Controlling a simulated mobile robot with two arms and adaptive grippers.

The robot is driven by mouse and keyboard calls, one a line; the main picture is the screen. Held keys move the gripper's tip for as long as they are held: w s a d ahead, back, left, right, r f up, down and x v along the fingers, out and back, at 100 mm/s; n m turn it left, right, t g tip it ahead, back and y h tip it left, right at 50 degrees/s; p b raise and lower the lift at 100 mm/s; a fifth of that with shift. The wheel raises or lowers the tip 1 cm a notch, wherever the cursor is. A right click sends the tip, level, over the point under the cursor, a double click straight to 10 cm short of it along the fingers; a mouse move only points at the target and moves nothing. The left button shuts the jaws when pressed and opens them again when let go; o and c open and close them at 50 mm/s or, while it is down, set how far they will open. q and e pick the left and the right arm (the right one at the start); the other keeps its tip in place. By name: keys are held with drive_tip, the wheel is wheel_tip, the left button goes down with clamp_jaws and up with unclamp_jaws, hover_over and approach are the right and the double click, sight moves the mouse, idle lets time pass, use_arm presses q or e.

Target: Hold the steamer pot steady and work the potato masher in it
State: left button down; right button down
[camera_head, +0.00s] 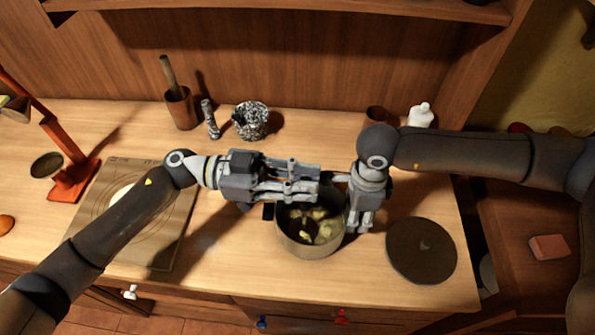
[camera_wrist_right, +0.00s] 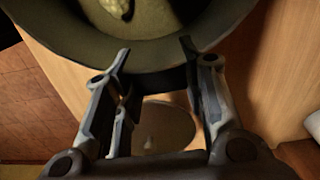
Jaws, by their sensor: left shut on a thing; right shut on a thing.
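The steamer pot (camera_head: 310,250) stands on the counter with pale chunks (camera_head: 325,230) inside; its rim and wall fill the top of the right wrist view (camera_wrist_right: 190,50). My right gripper (camera_head: 357,228) points down at the pot's right side. In the right wrist view its fingers (camera_wrist_right: 155,52) are shut on the pot's dark side handle (camera_wrist_right: 152,79). My left gripper (camera_head: 320,182) reaches in level above the pot's back rim, shut on what seems to be the potato masher (camera_head: 338,175). The fingers hide most of it, and its head is not clear among the dark shapes in the pot.
A round dark lid (camera_head: 422,250) lies right of the pot. A mat (camera_head: 178,222) and a red stand (camera_head: 72,178) are at left. A wooden mortar (camera_head: 181,110), a speckled mortar (camera_head: 250,121) and a white bottle (camera_head: 420,116) stand behind. The front edge is close.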

use_arm(q)
drive_tip(key=shift+s+d, duration=0.35)
drive_tip(key=shift+s, duration=0.2)
drive_tip(key=shift+f, duration=0.1)
drive_tip(key=shift+f, duration=0.9)
drive_tip(key=shift+r, duration=1.05)
drive_tip(key=shift+f, duration=0.2)
drive_tip(key=shift+f, duration=0.85)
drive_tip(key=shift+r, duration=0.1)
